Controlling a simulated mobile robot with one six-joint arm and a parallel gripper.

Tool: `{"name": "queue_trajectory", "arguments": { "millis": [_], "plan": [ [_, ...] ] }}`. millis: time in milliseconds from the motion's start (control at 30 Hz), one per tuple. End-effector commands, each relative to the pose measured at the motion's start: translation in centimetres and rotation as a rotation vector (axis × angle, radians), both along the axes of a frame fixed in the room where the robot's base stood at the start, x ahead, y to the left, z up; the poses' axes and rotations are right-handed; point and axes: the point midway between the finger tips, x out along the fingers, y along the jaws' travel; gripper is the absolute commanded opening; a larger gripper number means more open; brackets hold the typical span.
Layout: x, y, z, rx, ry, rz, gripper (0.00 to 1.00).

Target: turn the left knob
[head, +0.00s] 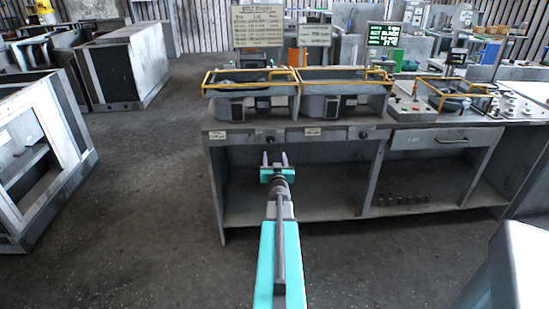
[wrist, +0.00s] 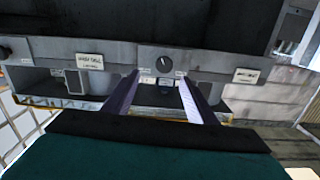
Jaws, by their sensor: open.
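The left knob (head: 270,139) is a small dark round knob on the front panel of the workbench (head: 240,180), below the left yellow-railed basin. In the wrist view, which looks upside down, this knob (wrist: 164,63) shows a light pointer line. My gripper (head: 274,157) is open and empty in front of the bench, just below the knob in the head view. In the wrist view the fingers (wrist: 160,84) point at the panel, with the knob between and just beyond their tips. I cannot tell the exact distance left.
The right knob (head: 363,135) is on the same panel; it also shows at the left edge of the wrist view (wrist: 6,52). Pale labels (head: 313,131) sit beside the knobs. An open shelf lies below the panel. A grey cabinet (head: 40,160) stands left, with free floor between.

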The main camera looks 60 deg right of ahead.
Motion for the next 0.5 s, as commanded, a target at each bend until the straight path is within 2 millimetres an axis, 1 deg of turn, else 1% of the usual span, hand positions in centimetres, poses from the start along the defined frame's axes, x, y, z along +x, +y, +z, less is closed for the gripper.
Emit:
{"name": "queue_trajectory", "arguments": {
  "millis": [500],
  "plan": [
    [-1.5,2.0,0.0,0.0,0.0,0.0,0.52]
  ]
}}
